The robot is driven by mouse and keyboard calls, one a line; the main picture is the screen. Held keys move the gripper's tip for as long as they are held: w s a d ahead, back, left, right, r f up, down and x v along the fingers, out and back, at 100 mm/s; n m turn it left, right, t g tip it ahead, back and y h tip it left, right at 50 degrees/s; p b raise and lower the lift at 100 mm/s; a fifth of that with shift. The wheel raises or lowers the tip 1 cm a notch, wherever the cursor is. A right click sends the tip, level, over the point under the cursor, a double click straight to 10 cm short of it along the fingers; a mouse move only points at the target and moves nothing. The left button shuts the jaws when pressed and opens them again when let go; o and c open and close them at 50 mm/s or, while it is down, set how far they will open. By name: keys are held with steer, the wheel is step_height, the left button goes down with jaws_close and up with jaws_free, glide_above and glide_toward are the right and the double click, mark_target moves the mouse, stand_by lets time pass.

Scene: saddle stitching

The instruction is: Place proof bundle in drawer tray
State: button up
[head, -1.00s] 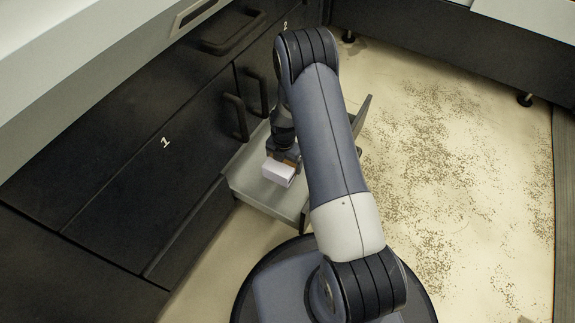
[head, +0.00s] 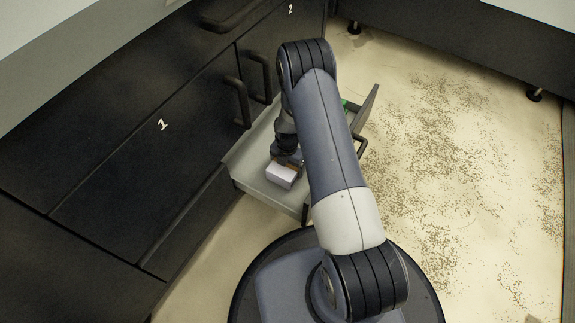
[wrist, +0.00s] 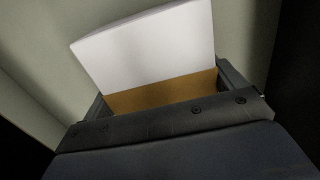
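The proof bundle (head: 281,176) is a small white block with a brown band, seen at my gripper's end in the head view. It also fills the upper middle of the wrist view (wrist: 150,50), with its brown part between the fingers. My gripper (head: 287,164) is shut on the bundle and points down over the open drawer. The drawer tray (head: 262,187) is a pale grey open drawer pulled out low from the dark cabinet. The bundle is within the drawer's outline; I cannot tell whether it touches the drawer floor. My arm hides much of the drawer.
Dark cabinet fronts (head: 150,150) with bar handles (head: 237,102) stand to the left, marked 1 and 2. A small green thing (head: 345,103) shows at the drawer's far end. The speckled pale floor (head: 450,180) to the right is clear.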

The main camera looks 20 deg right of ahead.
steer(key=shift+o, duration=0.9)
step_height(320, 180, up, 12)
steer(key=p, duration=0.5)
steer(key=shift+r, duration=0.15)
